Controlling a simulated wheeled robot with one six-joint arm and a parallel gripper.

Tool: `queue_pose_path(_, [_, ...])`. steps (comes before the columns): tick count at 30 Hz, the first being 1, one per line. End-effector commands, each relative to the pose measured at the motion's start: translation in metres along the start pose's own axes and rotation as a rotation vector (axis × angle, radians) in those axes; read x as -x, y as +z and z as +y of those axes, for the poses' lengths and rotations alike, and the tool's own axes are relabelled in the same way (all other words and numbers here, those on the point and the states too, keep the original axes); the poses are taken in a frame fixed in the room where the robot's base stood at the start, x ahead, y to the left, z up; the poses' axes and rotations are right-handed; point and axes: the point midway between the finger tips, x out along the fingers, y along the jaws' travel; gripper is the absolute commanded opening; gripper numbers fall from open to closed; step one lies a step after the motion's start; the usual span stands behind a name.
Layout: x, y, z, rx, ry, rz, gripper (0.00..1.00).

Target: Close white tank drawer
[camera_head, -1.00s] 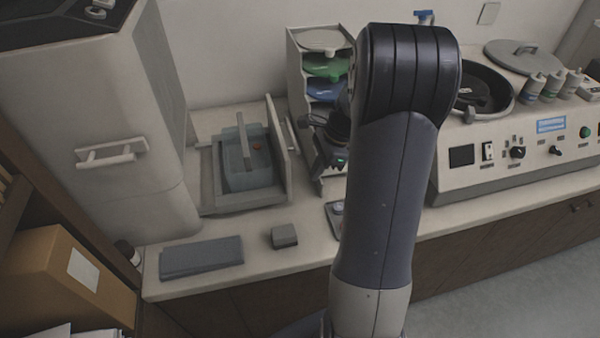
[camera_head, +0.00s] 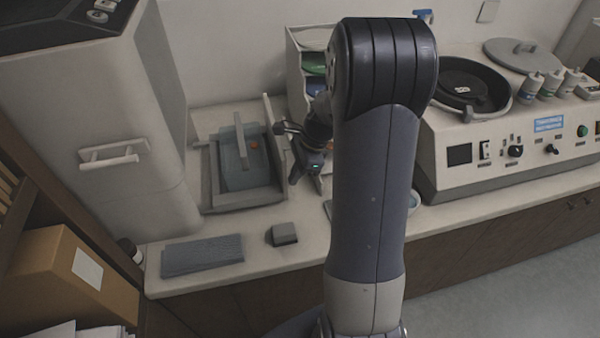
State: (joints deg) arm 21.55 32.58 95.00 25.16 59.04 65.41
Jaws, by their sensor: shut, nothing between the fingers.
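The white tank drawer (camera_head: 281,175) stands pulled out to the right of the tall pale machine (camera_head: 100,130). It holds a translucent grey tank (camera_head: 240,178) with an upright divider and a small red-orange spot. The drawer's upright front panel is at its right side, partly covered by my gripper. My gripper (camera_head: 281,128) is shut and empty at the right side of this panel, close to it; I cannot tell whether it touches. My arm hides the area to the right of the gripper.
A rack with coloured discs (camera_head: 313,62) stands behind my gripper. A control console (camera_head: 500,150) with a round bowl is at right. A grey cloth (camera_head: 202,256) and small grey block (camera_head: 283,234) lie in front of the drawer. A cardboard box (camera_head: 75,275) is at lower left.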

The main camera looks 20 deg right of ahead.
Motion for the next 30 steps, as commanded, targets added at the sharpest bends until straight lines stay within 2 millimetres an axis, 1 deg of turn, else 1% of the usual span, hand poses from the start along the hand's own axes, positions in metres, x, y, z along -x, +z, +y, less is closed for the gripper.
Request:
queue_pose_path(1, [-0.003,0.009,0.0,0.005,0.002,-0.001,0.0])
queue_pose_path(5, [-0.011,0.032,0.0,0.007,0.002,-0.002,0.0])
queue_pose_path(12, [-0.033,0.087,0.001,0.007,0.004,-0.002,0.0])
queue_pose_path(18, [-0.049,0.128,0.001,0.006,0.003,-0.001,0.0])
queue_pose_path(24, [-0.061,0.157,0.001,0.004,0.002,-0.001,0.0])
queue_pose_path(30, [-0.067,0.17,0.001,0.001,0.002,-0.001,0.0])
